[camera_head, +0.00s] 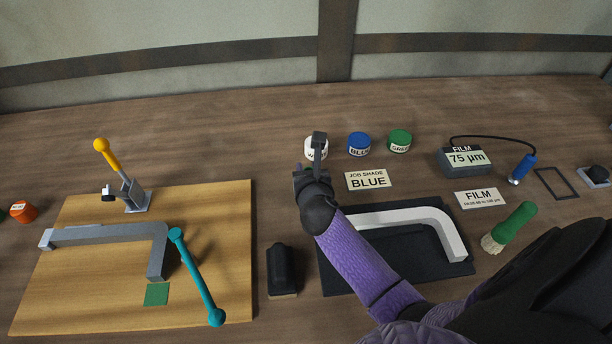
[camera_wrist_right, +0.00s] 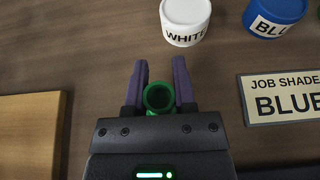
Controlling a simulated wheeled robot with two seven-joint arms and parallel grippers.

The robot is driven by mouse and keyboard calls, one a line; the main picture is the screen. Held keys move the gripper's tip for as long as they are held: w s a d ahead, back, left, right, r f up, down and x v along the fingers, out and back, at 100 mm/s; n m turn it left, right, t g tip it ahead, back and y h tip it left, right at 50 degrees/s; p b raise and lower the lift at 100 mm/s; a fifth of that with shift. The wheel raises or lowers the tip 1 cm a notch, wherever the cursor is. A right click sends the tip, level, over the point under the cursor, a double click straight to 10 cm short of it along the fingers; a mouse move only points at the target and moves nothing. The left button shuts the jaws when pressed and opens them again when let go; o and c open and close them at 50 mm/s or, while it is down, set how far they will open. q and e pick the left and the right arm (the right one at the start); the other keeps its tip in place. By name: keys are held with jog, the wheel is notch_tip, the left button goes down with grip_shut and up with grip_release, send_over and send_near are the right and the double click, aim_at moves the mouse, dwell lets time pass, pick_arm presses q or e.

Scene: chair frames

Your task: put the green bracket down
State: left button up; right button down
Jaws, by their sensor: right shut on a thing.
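My right gripper (camera_head: 319,142) is shut on a small green part, which I take as the green bracket (camera_wrist_right: 158,97). In the right wrist view it shows a round ring end between the two dark fingers (camera_wrist_right: 158,88). The gripper is over the bare table, in front of the white-lidded jar (camera_wrist_right: 186,20) and left of the JOB SHADE BLUE card (camera_head: 368,180). I cannot tell how high the bracket is above the table. My left gripper is not in view.
A wooden board (camera_head: 215,205) at left bears a grey frame (camera_head: 110,234), an orange-handled clamp (camera_head: 128,190), a teal rod (camera_head: 197,278) and a green square (camera_head: 157,294). A black mat (camera_head: 340,275) bears a white frame (camera_head: 440,230). Blue (camera_head: 359,144) and green (camera_head: 400,141) jars stand at the back.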

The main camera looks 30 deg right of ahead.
jog(key=shift+f, duration=0.15)
jog(key=c, duration=0.9)
grip_release()
jog(key=shift+f, duration=0.15)
jog(key=o, duration=0.5)
jog(key=shift+c, duration=0.2)
